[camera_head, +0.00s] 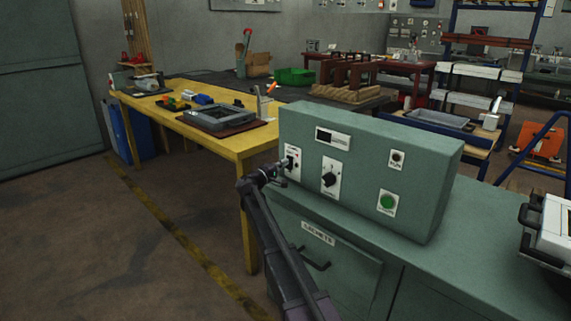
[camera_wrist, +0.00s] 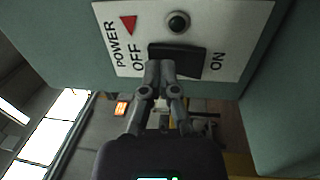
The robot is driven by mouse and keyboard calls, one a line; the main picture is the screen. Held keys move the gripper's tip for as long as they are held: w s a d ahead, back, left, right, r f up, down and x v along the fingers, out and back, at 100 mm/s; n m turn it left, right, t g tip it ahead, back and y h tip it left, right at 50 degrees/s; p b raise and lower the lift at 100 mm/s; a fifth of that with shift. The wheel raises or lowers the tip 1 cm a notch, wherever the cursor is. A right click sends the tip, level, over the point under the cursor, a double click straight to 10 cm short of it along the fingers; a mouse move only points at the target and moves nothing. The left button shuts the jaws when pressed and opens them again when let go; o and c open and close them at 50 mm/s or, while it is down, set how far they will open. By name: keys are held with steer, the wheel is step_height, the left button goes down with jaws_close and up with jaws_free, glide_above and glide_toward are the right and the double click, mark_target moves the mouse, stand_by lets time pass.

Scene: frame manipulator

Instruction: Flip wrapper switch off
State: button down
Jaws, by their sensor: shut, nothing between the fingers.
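The green control box (camera_head: 370,165) stands on a green cabinet. Its leftmost white plate (camera_head: 294,153) carries the switch, partly hidden by my gripper in the head view. In the wrist view the plate (camera_wrist: 226,22) reads POWER, OFF and ON. The black switch (camera_wrist: 184,57) lies between OFF and ON, and a round dark knob (camera_wrist: 178,22) sits beside it. My gripper (camera_wrist: 160,66) is shut and empty, its fingertips overlapping the switch's lower edge, nearer OFF. I cannot tell whether they touch it. In the head view my gripper (camera_head: 285,166) is at the plate.
A black rotary knob (camera_head: 329,179), a green button (camera_head: 387,202) and a small display (camera_head: 333,139) are on the same box front. A drawer handle (camera_head: 315,260) juts out below. A yellow table (camera_head: 190,127) stands behind on the left. Open floor lies to the left.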

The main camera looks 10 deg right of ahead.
steer(key=s+a+r+p, duration=0.1)
steer(key=s+a+p, duration=0.1)
steer(key=s+a, duration=0.6)
steer(key=a, duration=0.3)
steer(key=shift+r, duration=0.4)
steer(key=shift+d, duration=0.15)
steer(key=s+d+f+m+g+y, duration=0.2)
steer(key=s+d+f+g+y, duration=0.15)
steer(key=s+d+f, duration=0.45)
steer(key=s+d+f+m+g+y, duration=0.2)
steer(key=s+d+f+g, duration=0.25)
steer(key=s, duration=0.45)
steer(key=s+a+f+m+g+y, duration=0.15)
steer(key=s+f+y, duration=0.3)
steer(key=s, duration=0.55)
steer(key=s+a+f+m+g+y, duration=0.1)
steer(key=s+f+m+g+y, duration=0.15)
steer(key=s+y, duration=0.6)
step_height(320, 180, up, 29)
steer(key=s+h+p, duration=0.2)
steer(key=h+p, duration=0.1)
steer(key=p, duration=2.7)
steer(key=shift+s+n+t, duration=0.15)
steer(key=shift+n+t, duration=0.15)
steer(key=shift+n, duration=0.1)
steer(key=shift+d, duration=0.1)
